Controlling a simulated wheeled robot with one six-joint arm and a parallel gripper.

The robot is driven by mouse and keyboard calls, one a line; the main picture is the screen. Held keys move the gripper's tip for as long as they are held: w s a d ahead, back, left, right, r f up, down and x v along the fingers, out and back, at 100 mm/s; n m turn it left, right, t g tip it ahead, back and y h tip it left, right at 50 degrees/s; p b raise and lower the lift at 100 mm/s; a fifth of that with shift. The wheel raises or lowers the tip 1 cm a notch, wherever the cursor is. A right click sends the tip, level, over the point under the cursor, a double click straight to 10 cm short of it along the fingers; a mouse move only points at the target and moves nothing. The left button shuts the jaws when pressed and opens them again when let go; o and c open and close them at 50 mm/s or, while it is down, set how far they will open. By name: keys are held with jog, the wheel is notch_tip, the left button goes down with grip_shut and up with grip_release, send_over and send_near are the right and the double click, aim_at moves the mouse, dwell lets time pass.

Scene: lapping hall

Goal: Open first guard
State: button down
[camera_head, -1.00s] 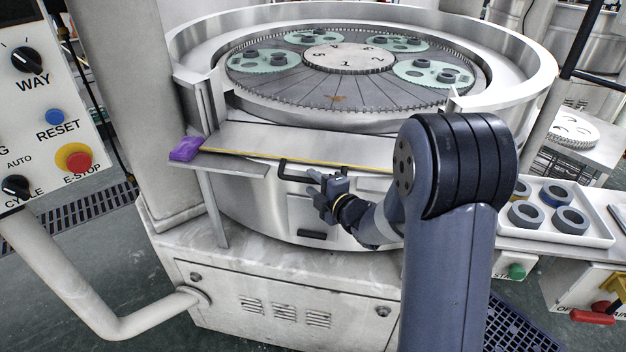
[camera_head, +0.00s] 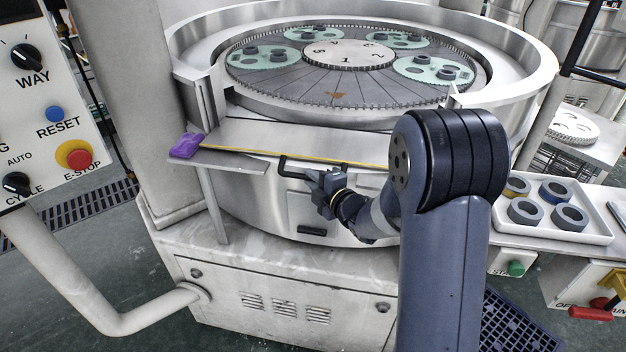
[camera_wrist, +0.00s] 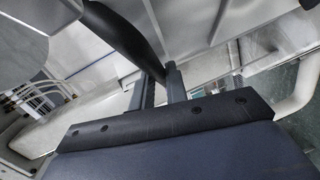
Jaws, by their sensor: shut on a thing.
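The guard (camera_head: 300,137) is a pale metal panel with a yellow strip along its front edge, at the front of the round lapping machine. A black bar handle (camera_head: 283,166) sits just under that strip. My gripper (camera_head: 313,176) is at the handle and shut on it. In the wrist view the dark handle bar (camera_wrist: 125,35) runs down to my gripper's fingers (camera_wrist: 160,85). Part of the handle is hidden behind my gripper. The guard lies low and flat, in front of the opening in the machine's rim.
The lapping plate (camera_head: 350,75) carries several green discs with grey rings. A purple cloth (camera_head: 187,146) lies at the left end of the ledge. A control panel (camera_head: 50,100) stands at left. A white tray (camera_head: 590,236) of rings is at right.

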notch_tip(320, 180, up, 5)
jog(key=shift+f+b, duration=0.15)
jog(key=shift+b, duration=0.4)
jog(key=c, duration=1.4)
grip_release()
jog(key=shift+f, duration=0.15)
jog(key=b+v, duration=0.1)
jog(key=v, duration=0.9)
jog(key=shift+s+d+b, duration=0.2)
jog(key=shift+s+b, duration=0.1)
jog(key=shift+b, duration=0.1)
